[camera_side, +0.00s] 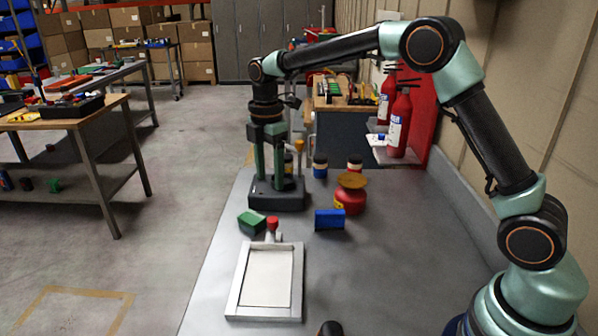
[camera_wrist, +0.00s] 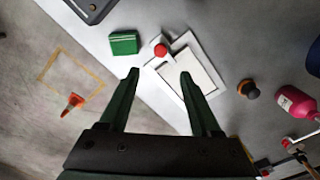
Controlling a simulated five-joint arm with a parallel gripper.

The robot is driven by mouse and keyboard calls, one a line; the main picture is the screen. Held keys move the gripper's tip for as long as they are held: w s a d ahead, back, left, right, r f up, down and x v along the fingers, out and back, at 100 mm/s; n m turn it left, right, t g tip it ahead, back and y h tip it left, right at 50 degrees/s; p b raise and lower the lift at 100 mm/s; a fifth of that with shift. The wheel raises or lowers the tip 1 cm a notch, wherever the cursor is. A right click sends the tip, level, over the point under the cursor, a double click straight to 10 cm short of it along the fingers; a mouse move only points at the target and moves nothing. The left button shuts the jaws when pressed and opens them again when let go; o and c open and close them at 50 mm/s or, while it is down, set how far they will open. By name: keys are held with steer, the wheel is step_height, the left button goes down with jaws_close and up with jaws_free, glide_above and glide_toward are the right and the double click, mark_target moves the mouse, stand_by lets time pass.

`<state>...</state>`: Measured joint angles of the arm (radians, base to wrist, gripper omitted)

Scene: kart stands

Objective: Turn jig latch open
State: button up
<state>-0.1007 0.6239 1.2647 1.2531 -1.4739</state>
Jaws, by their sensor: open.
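The jig is a pale frame (camera_side: 235,287) around a white plate, lying flat on the grey bench; it also shows in the wrist view (camera_wrist: 207,53). Its latch, with a red knob (camera_side: 272,223), stands at the jig's far edge in the side view. In the wrist view the red knob (camera_wrist: 160,50) appears just beyond and between my fingertips. My gripper (camera_side: 270,182) is open and empty, pointing down above the bench and apart from the latch. Both fingers also show in the wrist view (camera_wrist: 160,75). The exact gap to the knob is unclear.
A green block (camera_side: 251,222) lies left of the latch, and a blue block (camera_side: 329,219) lies right of it. A black tray (camera_side: 291,197) and a red pot with an orange top (camera_side: 350,194) stand behind. The bench right of the jig is largely clear.

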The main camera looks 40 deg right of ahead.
mark_target(273, 219)
step_height(273, 219, down, 12)
steer(key=shift+r, duration=0.2)
stand_by(0.4)
jaws_close()
